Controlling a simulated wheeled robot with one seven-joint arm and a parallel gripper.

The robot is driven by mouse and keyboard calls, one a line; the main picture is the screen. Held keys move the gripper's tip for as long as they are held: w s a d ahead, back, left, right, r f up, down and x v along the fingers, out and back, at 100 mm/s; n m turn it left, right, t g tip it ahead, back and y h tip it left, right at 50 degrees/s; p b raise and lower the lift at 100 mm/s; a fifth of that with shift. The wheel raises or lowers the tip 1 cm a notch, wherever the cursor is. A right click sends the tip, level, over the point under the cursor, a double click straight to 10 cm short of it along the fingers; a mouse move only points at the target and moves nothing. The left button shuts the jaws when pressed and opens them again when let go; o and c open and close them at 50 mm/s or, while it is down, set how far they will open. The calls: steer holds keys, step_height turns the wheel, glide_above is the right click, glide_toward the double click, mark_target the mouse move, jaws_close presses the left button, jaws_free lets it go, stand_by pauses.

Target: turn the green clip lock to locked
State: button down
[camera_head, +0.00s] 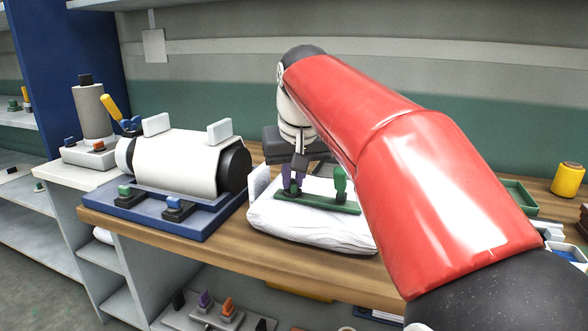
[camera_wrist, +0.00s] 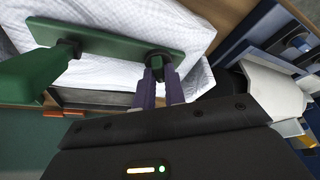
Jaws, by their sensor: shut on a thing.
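A long green clip (camera_head: 322,204) lies across a white bag-like bundle (camera_head: 285,233) on the wooden bench. One end of the clip carries a tall green upright piece (camera_head: 340,184), which looms large at the left of the wrist view (camera_wrist: 32,74). At the clip's other end, my gripper (camera_head: 293,187) points down with its purple fingers close together. In the wrist view, my gripper (camera_wrist: 158,76) is shut on a small dark green lock piece (camera_wrist: 159,61) at the end of the clip's flat plate (camera_wrist: 112,45). The fingers hide most of that piece, so its turn is unclear.
A white roller machine on a blue base (camera_head: 170,217) stands left of the bundle, with small green and blue clips in front. A grey cylinder (camera_head: 94,112) stands further left. A yellow spool (camera_head: 567,179) is at the far right. My red arm covers the bench's right middle.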

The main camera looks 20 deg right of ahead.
steer(key=m+h, duration=0.1)
steer(key=m, duration=0.2)
steer(key=shift+a+m+p, duration=0.15)
steer(key=shift+m+p, duration=0.15)
steer(key=shift+p, duration=0.05)
steer(key=shift+w+m+g+h, duration=0.1)
steer(key=shift+m+g+h, duration=0.5)
steer(key=shift+m, duration=0.9)
steer(key=c, duration=1.5)
jaws_free()
steer(key=shift+o, duration=0.2)
steer(key=v, duration=0.7)
steer(key=shift+a+r, duration=0.25)
steer(key=shift+r, duration=0.1)
